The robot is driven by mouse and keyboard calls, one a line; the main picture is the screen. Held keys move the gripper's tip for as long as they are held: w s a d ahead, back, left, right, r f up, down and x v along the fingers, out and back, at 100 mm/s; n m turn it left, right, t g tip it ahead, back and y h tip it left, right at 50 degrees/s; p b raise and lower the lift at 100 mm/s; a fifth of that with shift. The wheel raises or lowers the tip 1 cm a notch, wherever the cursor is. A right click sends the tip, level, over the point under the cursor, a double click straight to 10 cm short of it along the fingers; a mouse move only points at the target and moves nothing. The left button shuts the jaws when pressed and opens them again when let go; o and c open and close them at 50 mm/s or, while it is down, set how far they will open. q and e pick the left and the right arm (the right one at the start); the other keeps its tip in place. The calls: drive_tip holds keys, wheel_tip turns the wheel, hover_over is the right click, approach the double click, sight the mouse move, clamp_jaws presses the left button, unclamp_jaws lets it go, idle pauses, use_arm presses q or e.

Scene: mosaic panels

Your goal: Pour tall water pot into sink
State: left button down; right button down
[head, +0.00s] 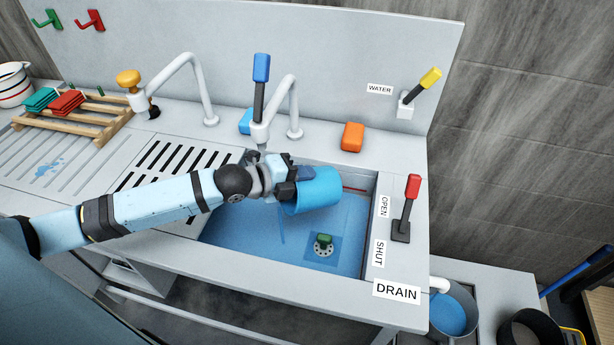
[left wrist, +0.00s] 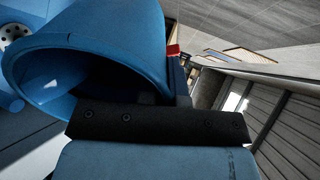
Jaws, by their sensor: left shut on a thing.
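My left gripper (head: 288,182) is shut on the tall blue pot (head: 320,190) over the sink (head: 352,228). The pot is tilted far over, nearly on its side. In the left wrist view the pot (left wrist: 150,35) lies with its open mouth toward the lower left, beyond a dark finger (left wrist: 155,125); its inside is in shadow. A thin blue streak (head: 282,225) hangs below the pot in the head view. Blue water covers the sink floor around a drain with a green plug (head: 323,241). My right gripper is not in view.
A red drain lever (head: 410,198) stands right of the sink. A blue-handled lever (head: 260,75) and a white faucet (head: 292,100) stand behind it. An orange block (head: 352,136) sits on the back ledge. A wooden rack (head: 85,112) stands at left.

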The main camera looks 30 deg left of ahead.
use_arm(q)
drive_tip(key=shift+s+a+r+t+h+b, duration=0.3)
drive_tip(key=shift+s+a+t+h+b, duration=0.25)
drive_tip(key=shift+s+b, duration=0.15)
drive_tip(key=shift+s+a+r+t+h+b, duration=0.3)
drive_tip(key=shift+s+a+t+h+b, duration=0.4)
drive_tip(key=shift+b, duration=0.6)
drive_tip(key=shift+d+r, duration=0.15)
idle(0.4)
